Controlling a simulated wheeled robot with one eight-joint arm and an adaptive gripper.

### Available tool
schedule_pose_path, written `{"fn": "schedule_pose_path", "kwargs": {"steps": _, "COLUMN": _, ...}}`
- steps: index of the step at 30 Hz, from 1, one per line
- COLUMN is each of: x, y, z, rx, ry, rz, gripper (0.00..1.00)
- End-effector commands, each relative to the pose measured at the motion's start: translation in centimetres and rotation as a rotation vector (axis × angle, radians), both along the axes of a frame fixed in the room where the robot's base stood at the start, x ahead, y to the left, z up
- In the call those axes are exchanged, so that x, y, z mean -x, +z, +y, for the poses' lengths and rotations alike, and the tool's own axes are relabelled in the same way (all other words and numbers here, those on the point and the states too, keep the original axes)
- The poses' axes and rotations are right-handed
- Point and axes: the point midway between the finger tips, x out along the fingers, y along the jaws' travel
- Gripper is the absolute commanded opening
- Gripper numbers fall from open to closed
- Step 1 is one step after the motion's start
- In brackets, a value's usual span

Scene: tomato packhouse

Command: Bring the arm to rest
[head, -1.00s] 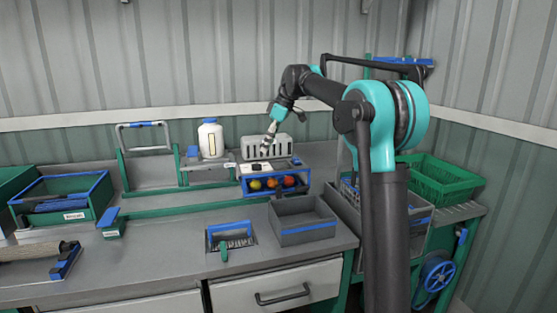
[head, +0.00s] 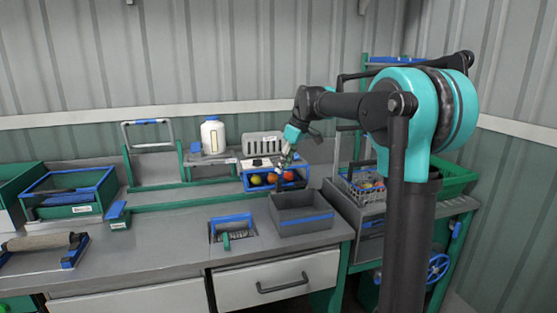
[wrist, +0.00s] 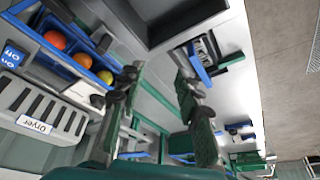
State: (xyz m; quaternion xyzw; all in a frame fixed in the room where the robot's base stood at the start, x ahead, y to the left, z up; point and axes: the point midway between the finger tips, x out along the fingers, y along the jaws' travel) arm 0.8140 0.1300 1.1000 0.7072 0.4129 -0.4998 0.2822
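My arm is raised at the right of the head view and bends down to the left over the workbench. My gripper (head: 286,158) hangs in front of the blue-edged tomato tray and above the back of the grey bin (head: 303,229). In the wrist view, the two fingers of my gripper (wrist: 156,76) stand apart with nothing between them. The gripper is open and empty. The fingertips are small and hard to make out in the head view.
The tomato tray (head: 246,184) stands behind the bin, near a white bottle (head: 213,136) and a grey slotted box (head: 262,144). A wire basket (head: 356,187) is at the right. A blue-handled tool (head: 231,222) lies in front. The bench's front left middle (head: 150,245) is clear.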

Motion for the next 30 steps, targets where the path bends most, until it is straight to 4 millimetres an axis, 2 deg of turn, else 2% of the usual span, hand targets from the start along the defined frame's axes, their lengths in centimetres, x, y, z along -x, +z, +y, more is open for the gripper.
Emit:
{"fn": "schedule_pose_path", "kwargs": {"steps": 5, "x": 4.4, "y": -4.5, "z": -3.8, "rx": 0.015, "ry": -0.187, "rz": 0.009, "gripper": 0.34}}
{"fn": "schedule_pose_path", "kwargs": {"steps": 8, "x": 8.4, "y": -8.3, "z": -6.7, "rx": 0.022, "ry": -0.338, "rz": 0.012, "gripper": 0.34}}
{"fn": "schedule_pose_path", "kwargs": {"steps": 15, "x": 20.1, "y": -18.1, "z": -12.8, "rx": 0.023, "ry": -0.707, "rz": 0.003, "gripper": 0.34}}
{"fn": "schedule_pose_path", "kwargs": {"steps": 18, "x": 24.8, "y": -21.6, "z": -14.6, "rx": 0.017, "ry": -0.840, "rz": -0.005, "gripper": 0.34}}
{"fn": "schedule_pose_path", "kwargs": {"steps": 21, "x": 28.6, "y": -24.4, "z": -15.9, "rx": 0.008, "ry": -0.941, "rz": -0.015, "gripper": 0.34}}
{"fn": "schedule_pose_path", "kwargs": {"steps": 25, "x": 31.6, "y": -26.4, "z": -16.8, "rx": 0.001, "ry": -1.022, "rz": -0.022, "gripper": 0.34}}
{"fn": "schedule_pose_path", "kwargs": {"steps": 30, "x": 32.6, "y": -27.2, "z": -17.1, "rx": -0.002, "ry": -1.053, "rz": -0.026, "gripper": 0.34}}
